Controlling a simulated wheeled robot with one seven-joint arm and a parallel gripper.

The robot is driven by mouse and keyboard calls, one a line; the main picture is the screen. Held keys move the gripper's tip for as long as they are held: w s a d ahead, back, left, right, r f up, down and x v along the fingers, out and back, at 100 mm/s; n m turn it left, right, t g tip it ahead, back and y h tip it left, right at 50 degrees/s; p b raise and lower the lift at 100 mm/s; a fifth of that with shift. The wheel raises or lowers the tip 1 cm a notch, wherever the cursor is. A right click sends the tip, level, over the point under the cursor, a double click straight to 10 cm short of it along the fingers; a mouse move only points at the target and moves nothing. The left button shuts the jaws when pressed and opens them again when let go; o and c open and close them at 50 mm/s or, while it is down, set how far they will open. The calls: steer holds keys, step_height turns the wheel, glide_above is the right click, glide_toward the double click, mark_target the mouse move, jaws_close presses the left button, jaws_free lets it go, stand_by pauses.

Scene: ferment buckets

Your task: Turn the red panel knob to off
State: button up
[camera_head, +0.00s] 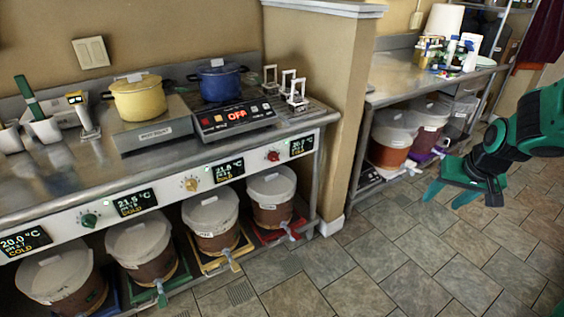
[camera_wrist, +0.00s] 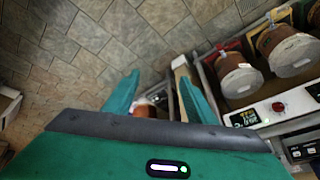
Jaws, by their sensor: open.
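The red knob (camera_head: 273,156) is on the white front panel of the steel counter in the head view, near the panel's right end, between two small displays. It also shows in the wrist view (camera_wrist: 278,106) at the right. My gripper (camera_head: 447,197) is open and empty over the tiled floor, well to the right of the knob and apart from it. In the wrist view its two green fingers (camera_wrist: 158,97) are spread, with nothing between them but background. The direction of the knob's pointer is too small to read.
A yellow knob (camera_head: 191,184) and a green knob (camera_head: 89,220) sit left on the panel (camera_head: 62,238). Lidded buckets (camera_head: 271,194) stand below it. A wall end (camera_head: 337,120) divides this counter from a second one (camera_head: 410,80). The tiled floor (camera_head: 400,250) in front is clear.

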steer(key=w+a+f+n+t, duration=0.1)
steer(key=w+a+f+t, duration=0.15)
steer(key=w, duration=0.45)
steer(key=w+a+f+n+t, duration=0.1)
steer(key=w+a+f, duration=0.25)
steer(key=w, duration=0.45)
steer(key=n+t+y, duration=0.7)
steer(key=n+y, duration=0.1)
steer(key=y, duration=0.2)
glide_toward(277, 159)
steer(key=shift+x, duration=4.7)
steer(key=shift+s+a+r, duration=0.1)
steer(key=shift+a+r, duration=0.05)
steer(key=c, duration=1)
